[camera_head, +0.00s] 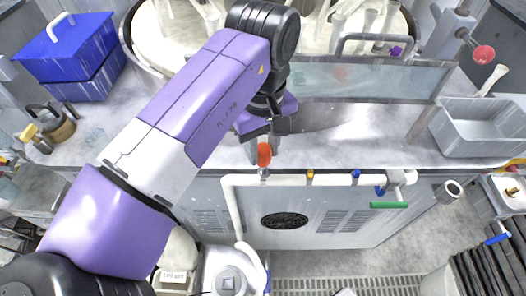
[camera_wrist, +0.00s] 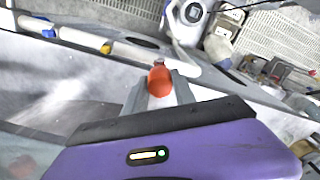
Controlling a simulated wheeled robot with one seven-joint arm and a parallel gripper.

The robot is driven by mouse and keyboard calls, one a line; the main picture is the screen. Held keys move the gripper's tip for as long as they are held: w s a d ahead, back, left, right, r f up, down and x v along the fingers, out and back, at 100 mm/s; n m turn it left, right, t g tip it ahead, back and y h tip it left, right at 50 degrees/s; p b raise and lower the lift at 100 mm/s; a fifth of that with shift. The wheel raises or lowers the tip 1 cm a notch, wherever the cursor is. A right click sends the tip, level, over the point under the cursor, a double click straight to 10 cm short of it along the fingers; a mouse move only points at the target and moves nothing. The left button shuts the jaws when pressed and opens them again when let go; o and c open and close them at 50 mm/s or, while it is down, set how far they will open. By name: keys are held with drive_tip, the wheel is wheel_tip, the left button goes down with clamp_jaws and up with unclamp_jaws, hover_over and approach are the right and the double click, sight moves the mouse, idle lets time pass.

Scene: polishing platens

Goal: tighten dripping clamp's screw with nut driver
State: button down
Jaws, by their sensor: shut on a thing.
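My gripper (camera_head: 263,147) is over the front edge of the steel bench, its fingers pointing down. It is shut on the orange-red handle of the nut driver (camera_head: 264,156); the handle also shows between the fingers in the wrist view (camera_wrist: 160,82). The driver's lower end is close to a white pipe along the bench front; I cannot tell whether it touches a clamp. A yellow clamp (camera_head: 310,174) and a blue clamp (camera_head: 355,173) sit on the pipe to the right. They also show in the wrist view, yellow (camera_wrist: 105,48) and blue (camera_wrist: 48,33). No drip is discernible.
The white pipe (camera_head: 332,180) runs to a valve with a green handle (camera_head: 388,205). A grey bin (camera_head: 483,141) stands at right, a blue toolbox (camera_head: 68,55) at left. A clear panel (camera_head: 365,80) stands behind my gripper. The bench left of my arm holds a brown pot (camera_head: 60,127).

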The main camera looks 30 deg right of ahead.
drive_tip(key=shift+d+m+p, duration=0.1)
drive_tip(key=shift+m+p, duration=0.25)
drive_tip(key=shift+m, duration=0.25)
drive_tip(key=m, duration=0.6)
drive_tip(key=shift+r+p, duration=0.1)
drive_tip(key=shift+p, duration=0.25)
drive_tip(key=shift+r+p, duration=2.85)
drive_tip(key=shift+r, duration=0.05)
